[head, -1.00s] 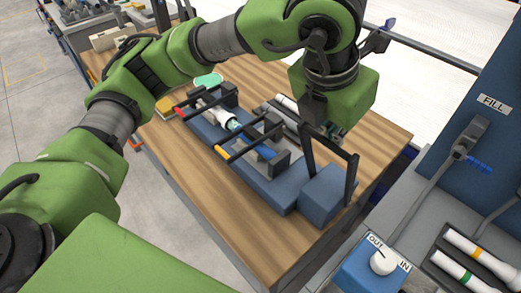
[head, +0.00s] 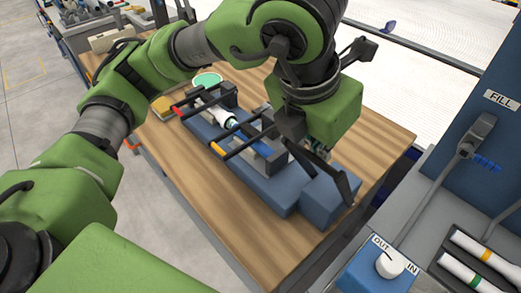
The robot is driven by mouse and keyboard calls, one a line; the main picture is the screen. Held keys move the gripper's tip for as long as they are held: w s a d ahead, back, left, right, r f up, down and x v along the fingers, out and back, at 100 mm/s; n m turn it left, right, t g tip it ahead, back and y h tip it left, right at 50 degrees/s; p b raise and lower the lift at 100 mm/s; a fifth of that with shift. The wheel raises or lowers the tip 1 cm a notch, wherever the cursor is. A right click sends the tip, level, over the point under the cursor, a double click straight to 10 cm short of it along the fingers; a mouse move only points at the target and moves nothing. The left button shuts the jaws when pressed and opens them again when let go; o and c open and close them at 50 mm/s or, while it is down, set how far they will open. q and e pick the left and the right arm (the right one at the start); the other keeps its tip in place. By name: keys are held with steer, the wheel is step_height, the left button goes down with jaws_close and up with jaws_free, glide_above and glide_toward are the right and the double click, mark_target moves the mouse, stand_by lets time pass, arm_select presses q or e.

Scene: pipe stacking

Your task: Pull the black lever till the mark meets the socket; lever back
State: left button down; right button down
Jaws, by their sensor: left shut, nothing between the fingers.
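The black lever (head: 320,172) is a black frame hinged on the blue box end of the fixture (head: 253,179). It leans low over the fixture. My left gripper (head: 293,131) points down at the lever's upper end. It is shut, and whether it touches the lever cannot be told. A white pipe (head: 218,113) lies in the fixture under black clamp bars with red and orange ends. The exact meeting of mark and socket is too small to tell. My right gripper is not in view.
The fixture stands on a wooden table (head: 190,174). A blue box with a white OUT/IN knob (head: 390,263) and a FILL panel (head: 501,100) stand at the right.

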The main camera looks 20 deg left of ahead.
arm_select(q)
steer(key=shift+s+a+f, duration=0.25)
steer(key=shift+s, duration=0.25)
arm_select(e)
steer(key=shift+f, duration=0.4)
arm_select(q)
steer(key=shift+s+f+b, duration=0.1)
steer(key=shift+b, duration=0.2)
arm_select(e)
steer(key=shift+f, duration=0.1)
arm_select(q)
steer(key=shift+s+a+f+b, duration=0.35)
steer(key=shift+s+f+b, duration=0.25)
steer(key=shift+s+b, duration=0.25)
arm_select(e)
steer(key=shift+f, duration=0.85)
